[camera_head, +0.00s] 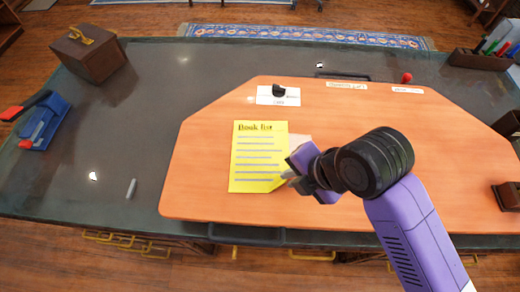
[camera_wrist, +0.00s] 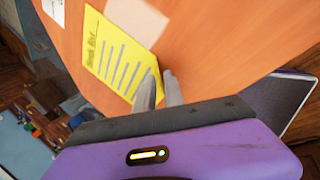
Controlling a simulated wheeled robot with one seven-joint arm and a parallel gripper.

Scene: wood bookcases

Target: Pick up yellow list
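The yellow list (camera_head: 258,157), a sheet headed "Book list" with several written lines, lies on the orange desk mat (camera_head: 200,150). It appears flat. It also shows in the wrist view (camera_wrist: 118,60), with one corner by the fingertips. My gripper (camera_head: 286,175) is at the list's lower right edge in the head view. In the wrist view its two grey fingers (camera_wrist: 160,82) stand a little apart, with a narrow gap between them. I cannot tell whether the fingertips touch the paper. The gripper hides a little of the area beside the list's right edge.
A pale paper (camera_wrist: 137,20) lies beside the list, partly behind my gripper. A white card (camera_head: 266,98) with a black object lies above the list. A wooden box (camera_head: 90,58) and blue tool (camera_head: 45,122) stand left. The mat's right side is mostly clear.

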